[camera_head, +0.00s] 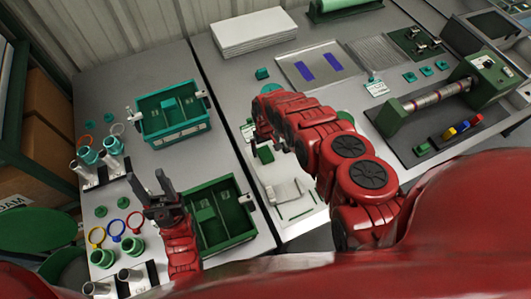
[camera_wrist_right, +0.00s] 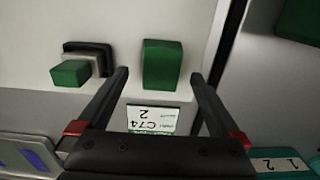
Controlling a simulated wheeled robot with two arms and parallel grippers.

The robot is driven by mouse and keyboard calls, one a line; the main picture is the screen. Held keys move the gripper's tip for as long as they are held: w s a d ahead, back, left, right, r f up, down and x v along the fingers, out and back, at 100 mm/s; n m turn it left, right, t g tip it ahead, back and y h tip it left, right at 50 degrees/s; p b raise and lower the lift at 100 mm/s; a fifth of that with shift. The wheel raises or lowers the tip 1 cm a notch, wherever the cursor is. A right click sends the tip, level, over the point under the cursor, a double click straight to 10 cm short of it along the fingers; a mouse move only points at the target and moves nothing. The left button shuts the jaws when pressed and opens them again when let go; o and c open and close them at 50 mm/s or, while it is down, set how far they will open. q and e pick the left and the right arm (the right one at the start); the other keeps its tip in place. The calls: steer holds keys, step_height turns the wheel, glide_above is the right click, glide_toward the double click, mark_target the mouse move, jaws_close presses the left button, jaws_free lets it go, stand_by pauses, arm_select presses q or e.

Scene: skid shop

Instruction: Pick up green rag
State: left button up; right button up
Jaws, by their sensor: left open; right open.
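A green block-like piece (camera_wrist_right: 162,65), perhaps the folded green rag, lies on a pale surface in the right wrist view. It also shows as a small green patch (camera_head: 265,154) beside my right arm in the head view. My right gripper (camera_wrist_right: 159,76) is open, with its fingers on either side of the green piece in the picture; I cannot tell whether they touch it. In the head view the right hand is mostly hidden by its own arm. My left gripper (camera_head: 148,180) is open and empty over the left bench, beside the green bins.
A teal bin (camera_head: 172,112) and a dark green bin (camera_head: 222,212) stand on the left bench. A smaller green block (camera_wrist_right: 70,73) and a dark-and-grey piece (camera_wrist_right: 92,58) lie near the right gripper. A label card (camera_wrist_right: 152,119) lies between its fingers. White sheets (camera_head: 253,30) are stacked behind.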

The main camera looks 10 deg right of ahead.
mark_target(266, 152)
steer(key=shift+f, duration=0.3)
steer(key=shift+f+b, duration=0.7)
steer(key=shift+f, duration=0.55)
steer(key=c, duration=1.4)
steer(key=shift+r, duration=0.2)
